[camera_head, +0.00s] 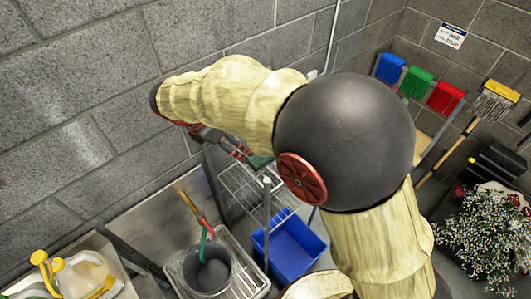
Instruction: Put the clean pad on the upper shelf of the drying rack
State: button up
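My arm crosses the middle of the head view, and its dark rounded joint hides part of the scene. My gripper (240,150), with reddish parts, is small and partly hidden behind the arm at the wire drying rack (236,186). A dark green piece (259,161) shows beside the fingertips at the rack's upper wire shelf. It may be a pad, but I cannot tell whether the fingers touch or hold it.
A blue bin (289,247) stands below the rack. A yellow-capped jug (84,278) is at lower left. Brushes and a leafy plant (482,232) are at right.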

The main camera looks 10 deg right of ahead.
jog(key=s+d+r+m+y, duration=0.1)
jog(key=s+d+r+m, duration=0.3)
jog(key=d+m, duration=0.15)
jog(key=s+d+r+m+y, duration=0.2)
jog(key=s+d+r+m, duration=0.2)
jog(key=d, duration=0.3)
jog(key=s+d+r+m+t+y, duration=0.1)
jog(key=s+d+m, duration=0.3)
jog(key=s+m, duration=0.3)
jog(key=s+d+r+m+t+y, duration=0.1)
jog(key=s+d+m+t, duration=0.1)
jog(key=s+d+m, duration=0.2)
jog(key=s+m, duration=0.3)
jog(key=m, duration=0.1)
jog(key=shift+s+d+r, duration=0.15)
jog(key=shift+s+d, duration=0.05)
jog(key=shift+d, duration=0.15)
notch_tip(320, 180, down, 24)
jog(key=b, duration=2.3)
jog(key=shift+r+b, duration=0.25)
jog(key=shift+b, duration=0.05)
jog(key=shift+c, duration=0.8)
